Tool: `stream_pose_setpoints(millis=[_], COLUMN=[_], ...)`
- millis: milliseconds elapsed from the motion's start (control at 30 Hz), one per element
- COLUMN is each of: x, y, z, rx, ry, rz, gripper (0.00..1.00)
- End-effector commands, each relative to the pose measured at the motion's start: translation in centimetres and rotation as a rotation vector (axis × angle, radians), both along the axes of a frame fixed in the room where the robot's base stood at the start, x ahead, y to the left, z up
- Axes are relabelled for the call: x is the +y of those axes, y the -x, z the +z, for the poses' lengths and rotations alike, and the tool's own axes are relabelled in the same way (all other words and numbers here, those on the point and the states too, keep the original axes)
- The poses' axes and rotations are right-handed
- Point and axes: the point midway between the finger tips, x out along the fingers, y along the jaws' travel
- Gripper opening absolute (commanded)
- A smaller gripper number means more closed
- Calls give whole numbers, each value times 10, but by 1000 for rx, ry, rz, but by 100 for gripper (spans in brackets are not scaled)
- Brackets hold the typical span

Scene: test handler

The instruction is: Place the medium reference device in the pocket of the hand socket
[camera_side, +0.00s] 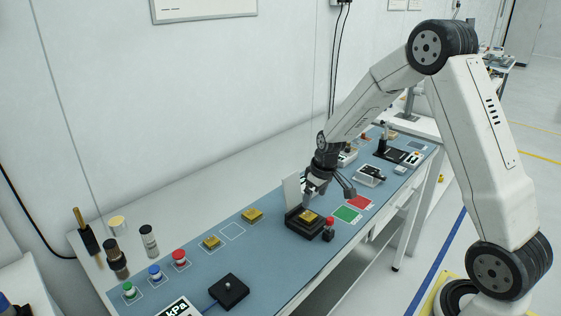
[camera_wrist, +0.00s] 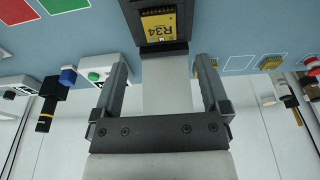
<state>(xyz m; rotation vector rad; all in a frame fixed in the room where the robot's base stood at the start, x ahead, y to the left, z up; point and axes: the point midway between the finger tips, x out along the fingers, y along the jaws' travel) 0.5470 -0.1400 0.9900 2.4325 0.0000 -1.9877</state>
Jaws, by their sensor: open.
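The black hand socket (camera_side: 292,228) stands on the blue mat, and its dark frame also shows at the top of the wrist view (camera_wrist: 183,46). A gold-yellow device (camera_side: 309,216) lies in its pocket; in the wrist view the device (camera_wrist: 158,25) reads R34 and looks flat and square to the frame. My gripper (camera_side: 330,194) is just above and behind the socket. In the wrist view its fingers (camera_wrist: 160,66) are wide apart with nothing gripped. A pale upright panel (camera_wrist: 167,88) shows between the fingers.
Two gold devices (camera_side: 211,242) (camera_side: 252,214) lie on the mat with an empty white outline (camera_side: 232,231) between them. A red-knobbed black part (camera_side: 328,230) stands close at the socket's right. Green (camera_side: 346,214) and red (camera_side: 359,202) squares lie beyond it.

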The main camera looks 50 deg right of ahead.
Motion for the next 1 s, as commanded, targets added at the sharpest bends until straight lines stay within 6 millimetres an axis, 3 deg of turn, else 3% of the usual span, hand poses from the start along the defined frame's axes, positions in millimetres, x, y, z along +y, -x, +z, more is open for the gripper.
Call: stream_pose_setpoints(millis=[200,400,1000], x=[0,0,0], y=[5,9,10], z=[28,43,48], rx=[-2,0,0], ry=[2,1,0], rz=[0,-1,0], gripper=[96,96,96])
